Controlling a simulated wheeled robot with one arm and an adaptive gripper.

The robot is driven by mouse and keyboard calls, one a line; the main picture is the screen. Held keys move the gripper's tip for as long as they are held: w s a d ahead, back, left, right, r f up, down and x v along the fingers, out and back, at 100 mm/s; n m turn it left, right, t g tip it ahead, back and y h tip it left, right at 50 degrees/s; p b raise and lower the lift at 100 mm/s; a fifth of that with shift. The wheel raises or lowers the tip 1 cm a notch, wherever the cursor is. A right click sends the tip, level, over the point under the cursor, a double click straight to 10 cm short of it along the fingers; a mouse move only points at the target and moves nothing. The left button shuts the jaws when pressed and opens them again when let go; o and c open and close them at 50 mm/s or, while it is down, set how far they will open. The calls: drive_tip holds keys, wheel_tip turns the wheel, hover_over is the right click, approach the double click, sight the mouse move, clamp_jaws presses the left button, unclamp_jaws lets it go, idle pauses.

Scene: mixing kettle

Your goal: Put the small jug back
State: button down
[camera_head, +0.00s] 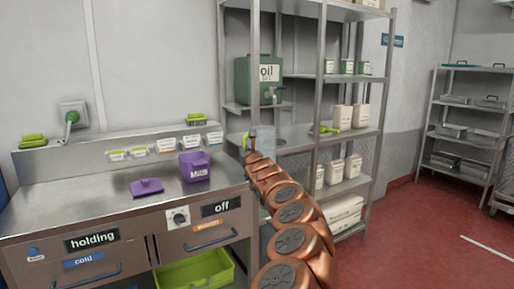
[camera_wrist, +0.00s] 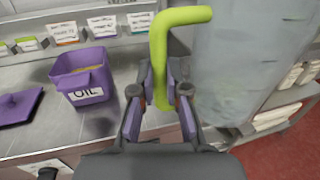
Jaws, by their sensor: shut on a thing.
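My gripper (camera_wrist: 158,92) is shut on an upright lime-green handle that curves over to the right at its top. A large pale translucent body (camera_wrist: 250,70) beside the handle looks like the small jug; I cannot clearly see where they join. In the head view, my gripper (camera_head: 250,140) is at the right end of the steel counter, in front of the rack.
A purple tub (camera_head: 195,167) and purple lid (camera_head: 147,187) are on the counter (camera_head: 95,205). A green oil container (camera_head: 262,80) and a lime-green item (camera_head: 325,130) are on the rack. A green bin (camera_head: 195,272) is below. Red floor is clear at right.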

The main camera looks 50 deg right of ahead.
sight(258, 147)
drive_tip(key=shift+m+g+h, duration=0.7)
drive_tip(key=shift+h, duration=0.2)
drive_tip(key=shift+w+d+r, duration=0.1)
drive_tip(key=shift+d+r, duration=0.15)
drive_tip(key=shift+d, duration=0.4)
drive_tip(key=shift+w+d+r, duration=0.1)
drive_tip(key=shift+d+r, duration=0.1)
drive_tip(key=shift+d, duration=0.5)
drive_tip(key=shift+w+d+r, duration=0.1)
drive_tip(key=shift+d+r, duration=0.15)
drive_tip(key=shift+d, duration=0.4)
